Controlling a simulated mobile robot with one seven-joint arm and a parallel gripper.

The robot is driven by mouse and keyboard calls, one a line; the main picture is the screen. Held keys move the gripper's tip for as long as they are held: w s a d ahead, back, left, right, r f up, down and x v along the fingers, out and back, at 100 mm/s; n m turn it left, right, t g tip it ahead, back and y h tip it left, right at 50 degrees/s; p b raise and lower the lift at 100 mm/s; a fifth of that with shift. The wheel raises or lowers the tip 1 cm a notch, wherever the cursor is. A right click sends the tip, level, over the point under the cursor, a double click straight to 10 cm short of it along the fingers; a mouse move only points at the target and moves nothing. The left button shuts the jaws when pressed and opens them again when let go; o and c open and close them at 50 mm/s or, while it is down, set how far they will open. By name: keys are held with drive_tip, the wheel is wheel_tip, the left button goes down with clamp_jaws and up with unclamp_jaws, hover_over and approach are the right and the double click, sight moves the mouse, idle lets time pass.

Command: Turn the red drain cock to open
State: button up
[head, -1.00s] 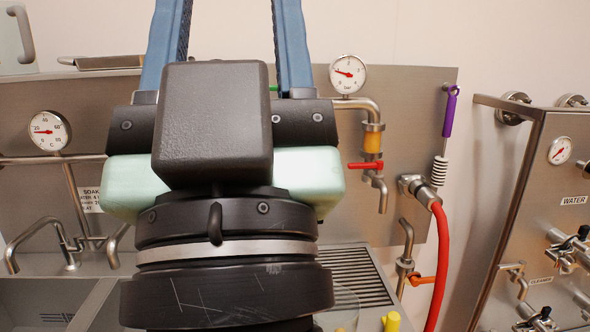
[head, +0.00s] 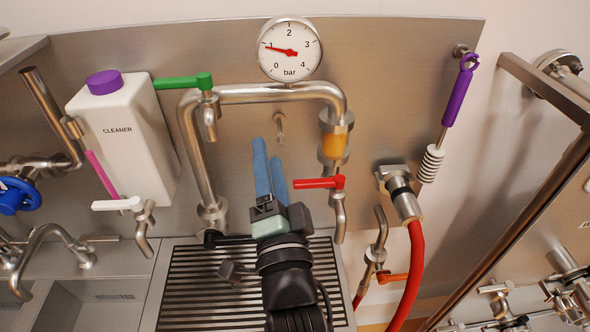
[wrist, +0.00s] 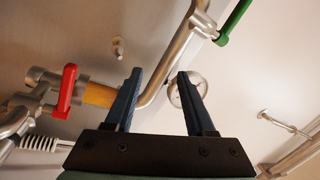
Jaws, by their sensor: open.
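The red drain cock (head: 318,183) has a lever that points left, level, from its steel valve and spout below the amber sight glass. In the wrist view the red lever (wrist: 66,91) shows on the left, outside the jaws. My gripper (head: 268,160) has its two blue fingers apart and pointing up, just left of the lever's tip in the head view. In the wrist view the gap between the fingertips (wrist: 160,77) holds nothing. I cannot tell how far in front of the lever the fingers are.
The pressure gauge (head: 290,49) and bent steel pipe (head: 270,94) are above. A green lever (head: 184,82) is at upper left, an orange lever (head: 393,277) lower right. A red hose (head: 412,275) hangs right. A slotted drain grate (head: 190,290) lies below; a cleaner bottle (head: 125,135) stands left.

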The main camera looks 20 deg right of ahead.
sight(299, 188)
drive_tip(key=s+d+f+m+g+h+p, duration=0.1)
drive_tip(key=s+d+f+m+p, duration=0.15)
drive_tip(key=f, duration=0.25)
drive_tip(key=s+d+f+m+g+p, duration=0.1)
drive_tip(key=s+f+m+g, duration=0.1)
drive_tip(key=s+f+m, duration=0.15)
drive_tip(key=b+x, duration=0.1)
drive_tip(key=x, duration=0.2)
drive_tip(key=b+x, duration=0.1)
drive_tip(key=x, duration=0.2)
drive_tip(key=f+b+x, duration=0.1)
drive_tip(key=b+x, duration=0.1)
drive_tip(key=x, duration=0.2)
drive_tip(key=shift+c, duration=0.3)
clamp_jaws()
